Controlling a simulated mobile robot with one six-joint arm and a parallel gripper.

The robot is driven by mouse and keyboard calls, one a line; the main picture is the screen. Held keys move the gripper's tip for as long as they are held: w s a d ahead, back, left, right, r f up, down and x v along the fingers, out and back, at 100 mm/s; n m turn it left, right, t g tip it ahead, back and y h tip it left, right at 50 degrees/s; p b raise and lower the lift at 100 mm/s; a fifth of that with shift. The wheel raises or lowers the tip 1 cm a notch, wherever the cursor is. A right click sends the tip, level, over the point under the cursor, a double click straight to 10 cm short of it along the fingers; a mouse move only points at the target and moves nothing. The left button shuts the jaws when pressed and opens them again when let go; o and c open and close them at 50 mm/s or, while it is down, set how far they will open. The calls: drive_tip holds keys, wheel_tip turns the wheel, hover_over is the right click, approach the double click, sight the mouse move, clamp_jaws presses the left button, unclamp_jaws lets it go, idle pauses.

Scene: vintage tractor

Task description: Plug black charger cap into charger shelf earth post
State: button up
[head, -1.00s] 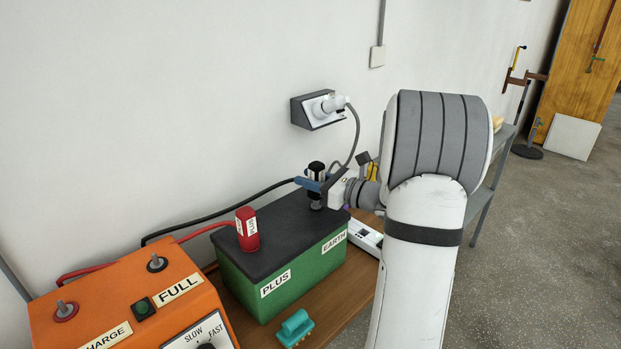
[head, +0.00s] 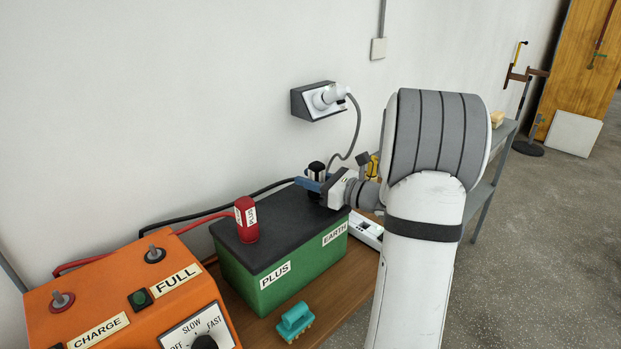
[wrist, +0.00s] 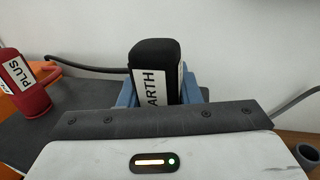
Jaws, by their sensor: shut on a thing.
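My gripper (head: 314,182) is shut on the black charger cap (head: 316,168), near the back right corner of the battery top. In the wrist view the black cap (wrist: 155,72) stands upright between the blue fingers, its white label reading "ARTH" in part. Its lower end is hidden by my gripper, so I cannot tell whether it touches the battery's post. A black cable runs left from behind it. The orange charger (head: 110,295) at lower left bears a bare metal post with a black base (head: 155,254) and another with a red base (head: 63,300).
The red PLUS cap (head: 246,220) stands on the left of the green battery (head: 285,262), its red cable running left. A teal object (head: 295,321) lies on the wooden bench in front. A wall socket (head: 318,101) with a plug is behind.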

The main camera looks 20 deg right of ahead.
drive_tip(key=shift+f, duration=0.15)
drive_tip(key=o, duration=1.1)
drive_tip(key=shift+s+d, duration=0.1)
drive_tip(key=b+v, duration=0.1)
drive_tip(key=v, duration=0.6)
drive_tip(key=shift+s+d, duration=0.15)
drive_tip(key=shift+s, duration=0.1)
